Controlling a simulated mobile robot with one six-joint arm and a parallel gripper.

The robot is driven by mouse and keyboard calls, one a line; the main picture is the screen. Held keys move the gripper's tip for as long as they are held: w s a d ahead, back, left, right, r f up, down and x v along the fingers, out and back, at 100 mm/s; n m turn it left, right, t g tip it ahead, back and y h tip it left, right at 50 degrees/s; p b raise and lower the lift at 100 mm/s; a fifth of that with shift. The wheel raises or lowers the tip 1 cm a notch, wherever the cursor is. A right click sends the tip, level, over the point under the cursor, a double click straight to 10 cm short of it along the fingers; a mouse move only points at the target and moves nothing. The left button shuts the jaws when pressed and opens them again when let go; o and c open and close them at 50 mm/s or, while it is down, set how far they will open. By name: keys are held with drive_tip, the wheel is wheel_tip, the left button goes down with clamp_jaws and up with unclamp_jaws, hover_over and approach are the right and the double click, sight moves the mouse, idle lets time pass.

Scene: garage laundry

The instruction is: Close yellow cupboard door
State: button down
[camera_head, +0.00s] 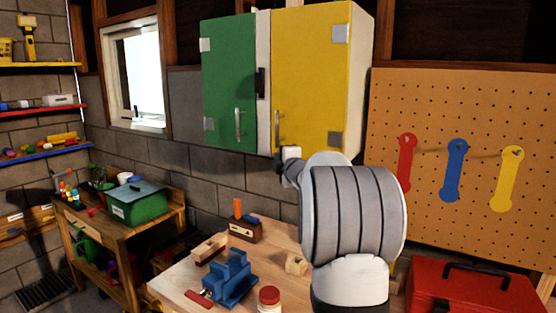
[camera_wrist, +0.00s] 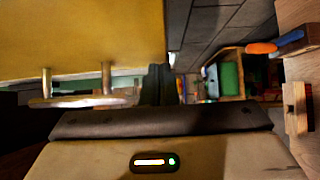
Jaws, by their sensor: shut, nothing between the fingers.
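The yellow cupboard door (camera_head: 312,75) is the right door of a wall cupboard. It looks flush or nearly flush with the cupboard front; I cannot tell whether a small gap is left. Its metal handle (camera_head: 277,130) is low on its left edge. My gripper (camera_head: 281,157) is just below the handle, at the door's lower left corner, partly hidden by my arm. In the wrist view, the yellow door (camera_wrist: 80,35) and handle (camera_wrist: 75,101) are at upper left, beside my dark, shut fingers (camera_wrist: 160,85). The fingers hold nothing; I cannot tell whether they touch the door.
The green door (camera_head: 228,80) is left of the yellow one, with a pale strip between. Below is a wooden workbench (camera_head: 180,284) with a blue vise (camera_head: 232,278) and a red-lidded jar (camera_head: 269,298). A pegboard (camera_head: 480,110) and red toolbox (camera_head: 470,290) are at right.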

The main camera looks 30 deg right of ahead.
drive_tip(key=shift+d, duration=0.15)
drive_tip(key=s+a+b, duration=0.5)
drive_tip(key=s+a, duration=0.1)
drive_tip(key=s, duration=0.5)
drive_tip(key=shift+s+a, duration=0.15)
drive_tip(key=shift+s, duration=0.25)
drive_tip(key=shift+f, duration=0.1)
